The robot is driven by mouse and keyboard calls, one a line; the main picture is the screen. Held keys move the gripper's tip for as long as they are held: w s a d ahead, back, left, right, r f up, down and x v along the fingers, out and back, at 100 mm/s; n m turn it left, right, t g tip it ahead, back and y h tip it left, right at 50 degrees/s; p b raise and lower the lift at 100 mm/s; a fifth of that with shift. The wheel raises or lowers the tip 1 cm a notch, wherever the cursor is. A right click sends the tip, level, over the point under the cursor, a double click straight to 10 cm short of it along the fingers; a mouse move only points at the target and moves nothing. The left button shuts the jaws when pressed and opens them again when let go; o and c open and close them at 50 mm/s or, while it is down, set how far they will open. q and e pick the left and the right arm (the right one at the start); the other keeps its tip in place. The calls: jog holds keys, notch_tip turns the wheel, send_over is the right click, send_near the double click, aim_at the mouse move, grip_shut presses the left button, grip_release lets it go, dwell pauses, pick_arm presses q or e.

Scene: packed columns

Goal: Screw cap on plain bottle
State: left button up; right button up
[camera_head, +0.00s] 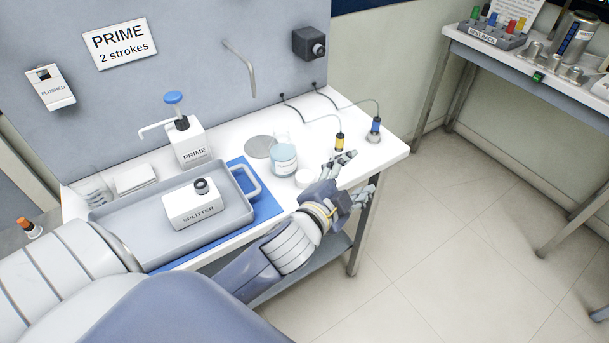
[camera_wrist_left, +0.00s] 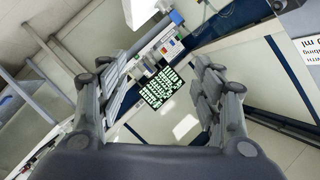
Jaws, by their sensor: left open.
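A clear bottle (camera_head: 284,160) with a pale label and bluish contents stands upright on the white bench; no cap shows on its mouth. A low white round piece (camera_head: 304,178), which looks like a cap, lies on the bench just right of the bottle. My left gripper (camera_head: 357,175) is open and empty, to the right of both, over the bench's front right edge. Its spread fingers (camera_wrist_left: 162,75) also show in the left wrist view, with nothing held between them. My right gripper is not in view.
A grey tray (camera_head: 249,205) holds a white SPLITTER box (camera_head: 192,204). A PRIME pump bottle (camera_head: 192,145) stands behind it. A flat grey disc (camera_head: 259,147) lies left of the bottle. Two cabled probes, yellow (camera_head: 340,142) and blue (camera_head: 375,129), stand behind my left gripper.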

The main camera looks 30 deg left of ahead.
pick_arm(q)
jog(key=w+d+r+m+t+h, duration=0.2)
jog(key=d+r+m+h, duration=0.3)
jog(key=r+m, duration=0.25)
jog(key=w+d+r+m+t+h, duration=0.2)
jog(key=d+r+m+t+h, duration=0.1)
jog(key=d+r+m+h, duration=0.4)
jog(key=s+d+r+m+g+h, duration=0.3)
jog(key=d+r+m+g+h, duration=0.25)
jog(key=m, duration=0.65)
jog(key=m+g+y, duration=1.5)
jog(key=m+y, duration=0.2)
jog(key=m, duration=0.1)
send_over(283, 150)
jog(key=d, duration=0.5)
notch_tip(283, 150, down, 17)
jog(key=shift+w+r, duration=0.2)
jog(key=shift+w, duration=0.25)
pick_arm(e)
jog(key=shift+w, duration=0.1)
